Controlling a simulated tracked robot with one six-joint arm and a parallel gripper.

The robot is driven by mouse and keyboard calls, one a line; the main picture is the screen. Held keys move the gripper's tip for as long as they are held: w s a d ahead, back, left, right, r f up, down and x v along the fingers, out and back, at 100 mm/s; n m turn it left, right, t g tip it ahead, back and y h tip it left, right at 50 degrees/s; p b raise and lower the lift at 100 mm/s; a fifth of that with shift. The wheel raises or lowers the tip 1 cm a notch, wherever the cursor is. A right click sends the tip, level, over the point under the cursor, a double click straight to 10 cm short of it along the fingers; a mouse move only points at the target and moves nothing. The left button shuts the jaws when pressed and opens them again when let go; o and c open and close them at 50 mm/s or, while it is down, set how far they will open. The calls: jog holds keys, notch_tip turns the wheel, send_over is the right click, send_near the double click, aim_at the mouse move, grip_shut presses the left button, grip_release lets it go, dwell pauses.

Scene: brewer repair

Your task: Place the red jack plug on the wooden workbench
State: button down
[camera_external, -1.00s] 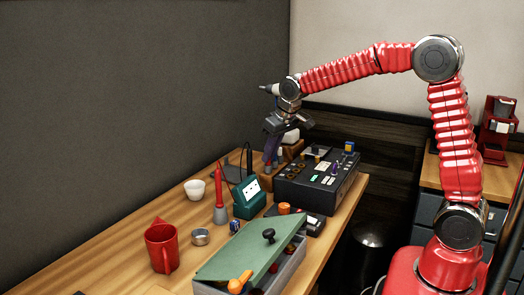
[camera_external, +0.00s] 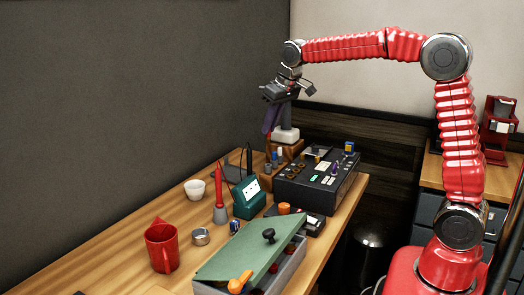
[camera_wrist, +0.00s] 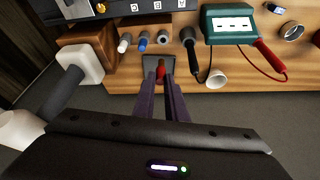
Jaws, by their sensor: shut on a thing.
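My gripper (camera_external: 268,132) is raised over the back of the wooden workbench (camera_external: 120,268), its purple fingers pointing down. In the wrist view, the fingertips (camera_wrist: 160,82) are closed around a small red piece, the red jack plug (camera_wrist: 160,70). Only its red part shows between the fingers, and it appears clear of the bench. A row of white, blue and grey plugs (camera_wrist: 143,41) stands beside the wooden block.
A black panel box (camera_external: 318,180) and a wooden block with a white piece (camera_external: 286,134) stand close to the gripper. A green meter (camera_external: 250,198), a white cup (camera_external: 195,190), a red mug (camera_external: 162,247) and a green-lidded box (camera_external: 245,250) occupy the bench. The front left is mostly clear.

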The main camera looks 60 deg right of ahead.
jog(key=shift+r, duration=0.2)
dwell(0.7)
jog(key=r, duration=0.5)
jog(key=shift+w+a, duration=0.1)
jog(key=shift+a, duration=0.15)
jog(key=w+a+n+y, duration=0.3)
jog(key=a+n, duration=0.5)
jog(key=a, duration=1.5)
jog(key=s+a+n+g+y, duration=0.1)
jog(key=s+a+n, duration=0.2)
jog(key=a, duration=0.7)
jog(key=s+a+n+g+y, duration=0.1)
jog(key=s+a+n, duration=0.25)
jog(key=a, duration=0.55)
jog(key=s+a+n+g, duration=0.1)
jog(key=s+a+n, duration=0.15)
jog(key=a, duration=0.75)
notch_tip(320, 180, down, 12)
jog(key=shift+w+d+n, duration=0.2)
jog(key=shift+w+n, duration=0.1)
jog(key=shift+w, duration=0.1)
jog(key=shift+f, duration=0.2)
